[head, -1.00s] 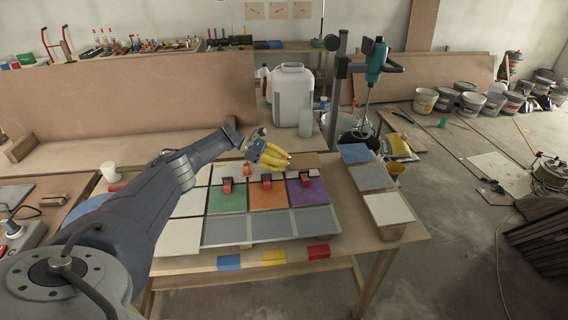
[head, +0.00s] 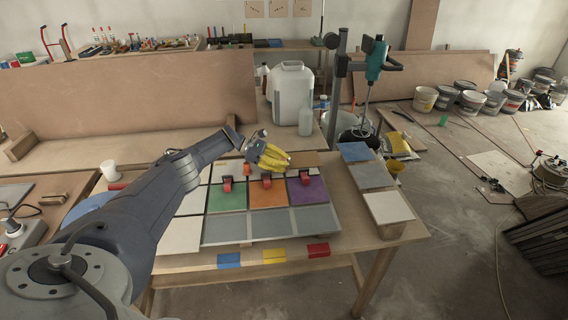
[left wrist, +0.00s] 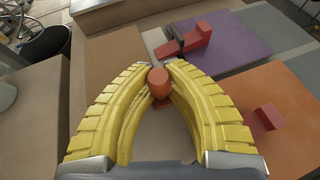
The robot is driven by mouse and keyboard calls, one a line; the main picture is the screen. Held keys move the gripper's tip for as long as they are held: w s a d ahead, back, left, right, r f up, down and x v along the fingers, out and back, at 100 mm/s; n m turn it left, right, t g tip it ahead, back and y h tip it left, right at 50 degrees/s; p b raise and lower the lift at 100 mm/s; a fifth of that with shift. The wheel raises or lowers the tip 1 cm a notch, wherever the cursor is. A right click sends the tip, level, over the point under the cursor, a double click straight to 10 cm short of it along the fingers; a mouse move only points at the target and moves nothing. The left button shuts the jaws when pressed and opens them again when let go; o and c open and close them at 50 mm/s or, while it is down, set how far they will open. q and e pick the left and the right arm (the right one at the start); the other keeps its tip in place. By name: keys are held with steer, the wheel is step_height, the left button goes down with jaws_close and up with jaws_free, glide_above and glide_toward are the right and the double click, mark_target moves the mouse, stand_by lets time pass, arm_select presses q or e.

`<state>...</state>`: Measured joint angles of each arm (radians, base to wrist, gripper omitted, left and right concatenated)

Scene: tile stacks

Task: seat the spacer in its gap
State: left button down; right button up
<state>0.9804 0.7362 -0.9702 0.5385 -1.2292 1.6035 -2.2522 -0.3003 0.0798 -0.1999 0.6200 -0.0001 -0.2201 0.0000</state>
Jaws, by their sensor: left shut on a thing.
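My left gripper (head: 287,158), with yellow ribbed fingers, is low over the back row of the tile board. In the left wrist view its fingers (left wrist: 161,72) are shut on an orange-red spacer (left wrist: 158,82) with a rounded knob. The spacer's lower part is partly hidden by the fingers. In the head view the fingers hide the held piece. Red clip-like pieces stand at the back edges of the green tile (head: 227,199), orange tile (head: 268,197) and purple tile (head: 308,192). My right gripper is not in view.
A small orange piece (head: 247,169) stands left of the fingers. Grey tiles (head: 270,223) fill the board's front row. Loose tiles (head: 388,207) lie along the right. Blue, yellow and red patches (head: 274,256) mark the table's front edge. A white jug (head: 293,95) stands behind.

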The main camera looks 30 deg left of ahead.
arm_select(q)
steer(key=shift+f, duration=0.1)
steer(key=c, duration=1.3)
jaws_free()
steer(key=shift+c, duration=0.2)
steer(key=shift+v, duration=3)
